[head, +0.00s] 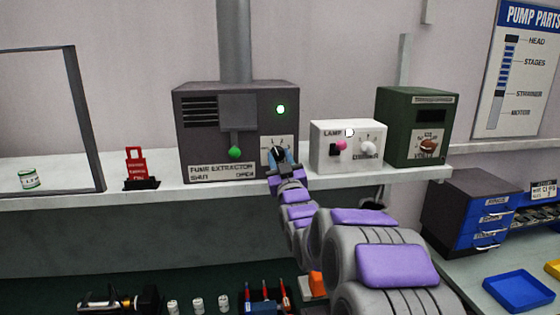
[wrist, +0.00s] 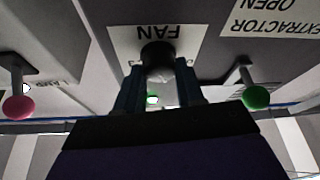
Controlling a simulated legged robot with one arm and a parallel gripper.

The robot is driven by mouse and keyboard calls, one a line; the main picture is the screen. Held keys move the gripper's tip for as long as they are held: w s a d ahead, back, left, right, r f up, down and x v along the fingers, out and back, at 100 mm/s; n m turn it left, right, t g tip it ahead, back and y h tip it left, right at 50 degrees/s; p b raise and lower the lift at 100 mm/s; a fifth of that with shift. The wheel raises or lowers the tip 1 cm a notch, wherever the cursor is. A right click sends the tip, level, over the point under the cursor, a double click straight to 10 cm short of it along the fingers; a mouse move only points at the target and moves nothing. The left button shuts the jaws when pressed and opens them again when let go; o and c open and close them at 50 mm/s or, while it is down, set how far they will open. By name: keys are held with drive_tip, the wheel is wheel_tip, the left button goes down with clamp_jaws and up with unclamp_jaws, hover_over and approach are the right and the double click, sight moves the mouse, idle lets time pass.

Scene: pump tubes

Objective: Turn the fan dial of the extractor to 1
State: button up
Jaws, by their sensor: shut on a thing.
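The fume extractor (head: 190,140) is a dark grey box on the shelf with a pipe rising from its top. Its fan dial (head: 278,153) is a dark knob on a pale label at the lower right of the front. My gripper (head: 281,163) is at the dial, shut on it. In the wrist view, which is upside down, the dial (wrist: 157,55) sits between the two fingers of my gripper (wrist: 158,88), under the label FAN. The fingers and knob hide most of the scale, so I cannot tell the pointer's setting.
A green-knobbed lever (head: 235,152) stands left of the dial, and a green light (head: 281,109) glows above. The white lamp box (head: 322,157) with a pink knob (head: 341,145) is close on the right. A green box (head: 390,140) stands beyond it.

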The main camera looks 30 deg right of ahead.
drive_tip(key=shift+f, duration=0.25)
drive_tip(key=o, duration=0.9)
drive_tip(key=shift+w, duration=0.35)
drive_tip(key=shift+o, duration=0.7)
drive_tip(key=shift+s+r, duration=0.15)
drive_tip(key=shift+s, duration=0.05)
drive_tip(key=shift+s+f, duration=0.3)
drive_tip(key=shift+s, duration=0.1)
drive_tip(key=b+v, duration=1)
drive_tip(key=v, duration=0.6)
drive_tip(key=shift+s, duration=0.15)
